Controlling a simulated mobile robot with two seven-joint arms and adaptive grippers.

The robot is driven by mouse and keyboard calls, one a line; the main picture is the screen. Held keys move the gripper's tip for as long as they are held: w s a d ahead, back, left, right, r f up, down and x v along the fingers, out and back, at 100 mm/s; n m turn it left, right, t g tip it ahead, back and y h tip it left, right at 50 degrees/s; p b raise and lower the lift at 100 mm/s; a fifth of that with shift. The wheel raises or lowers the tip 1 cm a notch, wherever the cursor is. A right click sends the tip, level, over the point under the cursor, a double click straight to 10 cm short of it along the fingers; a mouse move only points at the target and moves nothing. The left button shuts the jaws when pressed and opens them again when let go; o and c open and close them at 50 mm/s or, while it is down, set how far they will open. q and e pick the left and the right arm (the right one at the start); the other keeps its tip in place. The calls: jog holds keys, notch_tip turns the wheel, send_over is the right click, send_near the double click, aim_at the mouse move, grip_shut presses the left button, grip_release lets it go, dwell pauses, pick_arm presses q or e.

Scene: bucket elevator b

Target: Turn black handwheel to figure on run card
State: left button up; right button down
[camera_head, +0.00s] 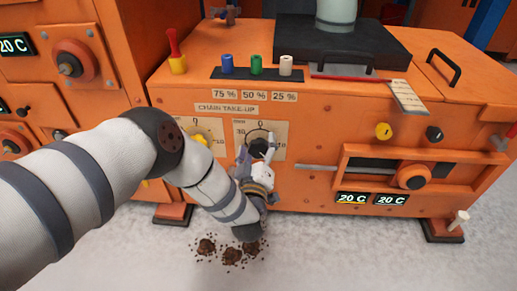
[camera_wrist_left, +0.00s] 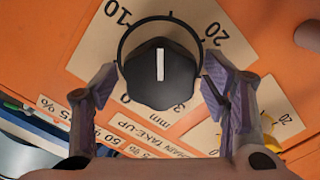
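The black handwheel (camera_head: 259,148) sits on a cream dial plate on the orange machine's front. In the left wrist view the black handwheel (camera_wrist_left: 160,85) has a white vertical mark, and its scale (camera_wrist_left: 205,70) reads 0, 10, 20 and a partly hidden 3. The mark's upper end lies between 10 and 20. My left gripper (camera_head: 258,168) is at the handwheel. In the wrist view my left gripper (camera_wrist_left: 160,88) has one finger on each side of it, seemingly apart from it. A printed card (camera_head: 408,97) lies at the machine's top edge, too small to read. My right gripper is out of view.
A yellow handwheel (camera_head: 200,138) is left of the black one, partly behind my left arm. Blue, green and white knobs (camera_head: 256,65) stand above. A slide with an orange knob (camera_head: 413,177) is at right. Dark granules (camera_head: 231,255) lie on the floor.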

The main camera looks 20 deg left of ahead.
pick_arm(q)
jog(key=c, duration=1)
jog(key=shift+m, duration=0.4)
jog(key=shift+d+r+m+p, duration=0.1)
jog(key=shift+m+p, duration=0.3)
jog(key=shift+m, duration=0.2)
jog(key=m+p, duration=0.1)
jog(key=m, duration=0.2)
jog(key=shift+d+m, duration=0.1)
jog(key=shift+m, duration=0.2)
jog(key=m, duration=0.3)
jog(key=shift+m+p, duration=0.3)
jog(key=shift+m, duration=1.4)
jog(key=shift+d, duration=0.1)
